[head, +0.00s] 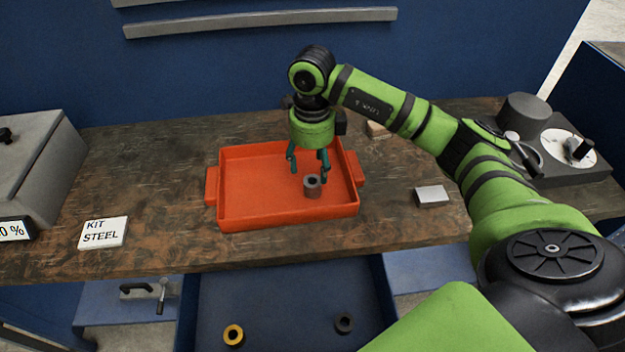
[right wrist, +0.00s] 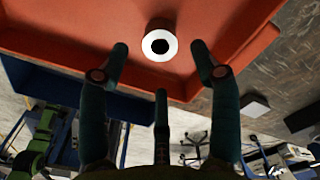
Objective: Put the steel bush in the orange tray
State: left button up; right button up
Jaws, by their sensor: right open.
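The steel bush (head: 313,187), a short grey ring with a dark hole, stands upright in the orange tray (head: 255,218), right of the tray's middle. My right gripper (head: 308,168) is open and points down over the tray, its fingers close to the bush and apart from it as far as I can see. In the right wrist view the bush (right wrist: 150,56) shows its bright ring face beyond the open fingertips, with nothing held. My left gripper is in neither view.
An open blue drawer (head: 270,310) below the bench holds a brass-coloured bush (head: 233,335) and a dark bush (head: 344,322). A "KIT STEEL" card (head: 103,233) lies left of the tray. A small metal block (head: 432,196) lies right. A grey dial device (head: 568,150) stands far right.

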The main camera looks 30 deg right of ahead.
aim_at(312, 181)
notch_tip(312, 181, up, 6)
jog(key=shift+f+b, duration=0.15)
jog(key=shift+b, duration=0.25)
